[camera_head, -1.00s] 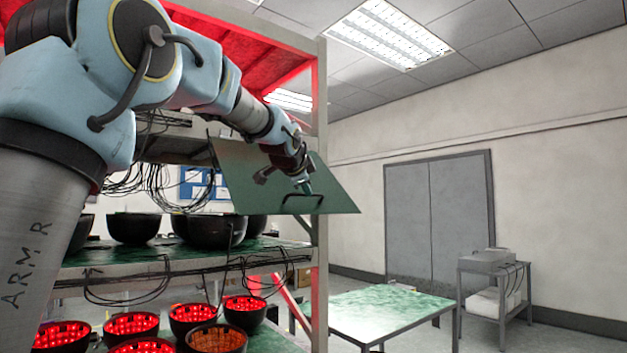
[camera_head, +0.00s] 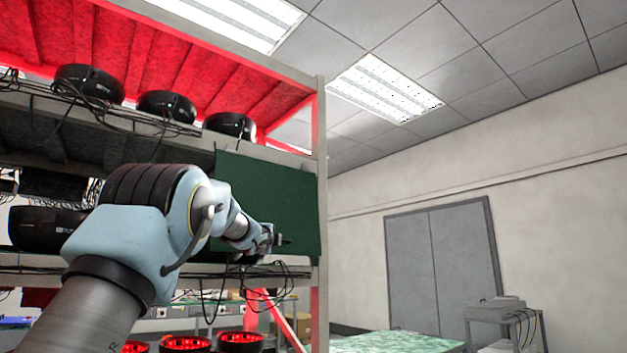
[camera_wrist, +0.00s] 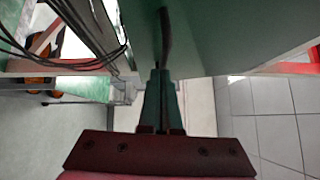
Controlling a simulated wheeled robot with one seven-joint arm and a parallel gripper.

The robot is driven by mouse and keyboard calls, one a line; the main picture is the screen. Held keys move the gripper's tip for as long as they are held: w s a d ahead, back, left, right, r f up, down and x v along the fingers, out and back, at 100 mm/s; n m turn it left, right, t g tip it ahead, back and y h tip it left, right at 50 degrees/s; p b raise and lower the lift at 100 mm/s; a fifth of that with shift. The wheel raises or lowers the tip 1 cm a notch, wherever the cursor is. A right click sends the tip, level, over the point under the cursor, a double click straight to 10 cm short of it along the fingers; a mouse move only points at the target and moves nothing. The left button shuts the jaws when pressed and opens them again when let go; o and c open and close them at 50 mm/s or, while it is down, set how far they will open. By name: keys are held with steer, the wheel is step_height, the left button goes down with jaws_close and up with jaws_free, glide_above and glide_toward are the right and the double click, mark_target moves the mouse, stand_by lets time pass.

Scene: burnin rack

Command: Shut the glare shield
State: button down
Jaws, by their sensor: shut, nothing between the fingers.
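The glare shield is a dark green flat panel (camera_head: 275,195) at the right end of the rack. It hangs nearly upright across the opening between two shelf levels. In the wrist view the panel (camera_wrist: 225,35) fills the top, with a dark handle (camera_wrist: 165,38) on it. My gripper (camera_head: 284,241) is at the lower part of the panel in the head view. Its fingers (camera_wrist: 161,78) are shut with nothing between them and point at the panel, close to the handle. I cannot tell whether they touch it. The panel's lower left is partly hidden behind my arm.
The rack's right post (camera_head: 321,200) stands beside the panel. Black cables (camera_head: 262,270) hang from the shelf edge below it. Black round fixtures (camera_head: 168,104) sit on the upper shelf. A green-topped table (camera_head: 395,343) and a small cart (camera_head: 503,320) stand at right.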

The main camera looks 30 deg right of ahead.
steer(key=w, duration=0.1)
steer(key=w+b, duration=0.1)
steer(key=w+a+m+t, duration=0.1)
steer(key=shift+w+f+h, duration=0.3)
steer(key=shift+f+h, duration=0.05)
steer(key=shift+h, duration=0.05)
steer(key=shift+w, duration=0.1)
steer(key=shift+f, duration=0.1)
